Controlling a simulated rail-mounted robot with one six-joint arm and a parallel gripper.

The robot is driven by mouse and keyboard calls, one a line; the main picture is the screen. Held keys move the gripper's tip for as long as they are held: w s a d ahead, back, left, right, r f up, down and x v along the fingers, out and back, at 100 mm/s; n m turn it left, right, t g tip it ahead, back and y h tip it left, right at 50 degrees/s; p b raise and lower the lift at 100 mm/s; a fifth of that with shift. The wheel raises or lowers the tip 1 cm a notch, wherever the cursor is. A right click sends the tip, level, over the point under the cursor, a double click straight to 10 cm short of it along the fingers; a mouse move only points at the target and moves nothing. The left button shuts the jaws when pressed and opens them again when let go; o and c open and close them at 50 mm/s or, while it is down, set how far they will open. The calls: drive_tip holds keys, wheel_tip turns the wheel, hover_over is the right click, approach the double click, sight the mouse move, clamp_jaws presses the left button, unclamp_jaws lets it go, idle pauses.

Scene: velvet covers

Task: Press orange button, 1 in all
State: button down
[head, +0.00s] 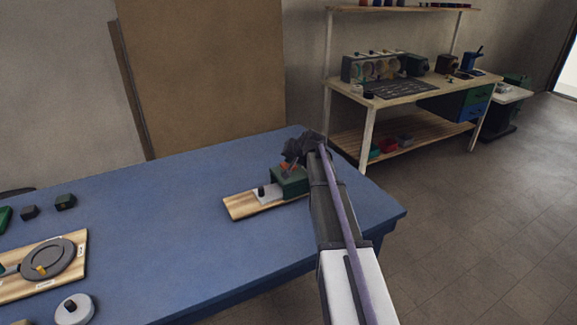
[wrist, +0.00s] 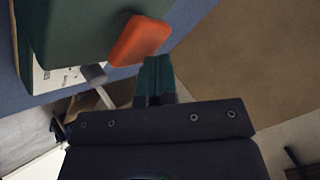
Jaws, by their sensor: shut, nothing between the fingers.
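An orange button (wrist: 140,41) sits on a dark green box in the wrist view. In the head view the orange button (head: 290,166) shows as a small patch on top of the green box (head: 289,184), partly hidden by my gripper. The box stands on a wooden board (head: 238,207) on the blue table. My gripper (wrist: 155,62) is shut and empty. Its fingertips are close to the edge of the button; I cannot tell whether they touch it. In the head view my gripper is over the box, its fingertips not clearly seen.
The blue table (head: 185,220) has free room around the board. A white block with a black knob (head: 262,191) sits beside the green box. A board with a grey disc (head: 48,258) and a round white piece (head: 74,309) lie at the left. A workbench (head: 400,95) stands behind.

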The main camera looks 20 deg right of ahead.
drive_tip(key=shift+f+b, duration=0.55)
drive_tip(key=shift+f, duration=0.1)
idle(0.5)
drive_tip(key=shift+r+p, duration=1.3)
wheel_tip(320, 180, up, 5)
drive_tip(key=p, duration=0.5)
drive_tip(key=shift+r, duration=0.1)
